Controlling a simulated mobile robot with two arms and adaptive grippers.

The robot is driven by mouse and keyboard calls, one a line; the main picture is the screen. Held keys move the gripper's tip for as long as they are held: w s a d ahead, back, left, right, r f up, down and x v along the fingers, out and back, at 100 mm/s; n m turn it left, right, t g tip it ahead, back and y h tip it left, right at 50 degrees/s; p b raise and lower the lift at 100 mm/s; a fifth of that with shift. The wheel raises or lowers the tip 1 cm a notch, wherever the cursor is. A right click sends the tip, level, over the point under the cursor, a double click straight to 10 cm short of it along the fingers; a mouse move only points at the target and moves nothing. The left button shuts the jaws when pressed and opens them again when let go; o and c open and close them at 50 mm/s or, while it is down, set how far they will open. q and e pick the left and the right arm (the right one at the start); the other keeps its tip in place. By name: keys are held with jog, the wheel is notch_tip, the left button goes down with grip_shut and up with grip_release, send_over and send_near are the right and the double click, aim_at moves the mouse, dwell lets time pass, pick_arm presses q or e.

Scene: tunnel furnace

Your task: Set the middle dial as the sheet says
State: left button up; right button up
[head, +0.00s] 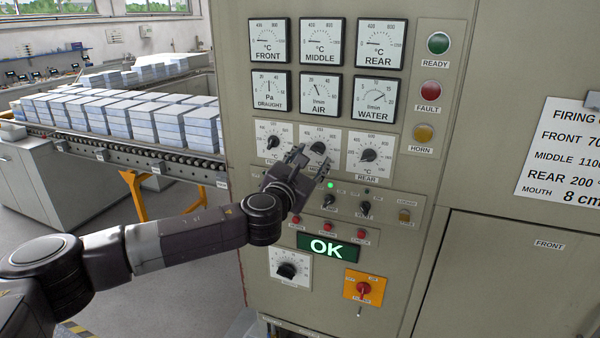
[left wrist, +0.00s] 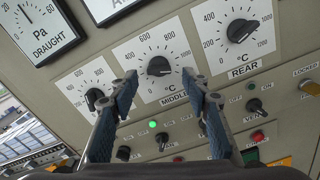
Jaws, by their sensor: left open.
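The middle dial is a black knob (head: 318,147) on a white scale plate, between the front and rear dials on the grey panel. In the left wrist view the middle knob (left wrist: 159,66) shows whole, above the label MIDDLE; I cannot read its exact setting. My left gripper (head: 314,161) is open in front of the dial. In the left wrist view its fingertips (left wrist: 161,80) are apart, left and right of the knob and slightly below it; contact is not visible. The firing sheet (head: 558,155) at right reads MIDDLE 1100, cut at the edge. My right gripper is not in view.
The front dial (head: 272,142) and rear dial (head: 368,155) flank the middle one closely. Gauges (head: 322,42) sit above. Small switches (head: 365,208), a green OK display (head: 328,247) and a red rotary switch (head: 363,288) are below. A conveyor (head: 120,151) with stacked blocks stands left.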

pick_arm(q)
jog(key=v, duration=0.9)
jog(key=shift+s+a, duration=0.15)
jog(key=shift+s, duration=0.15)
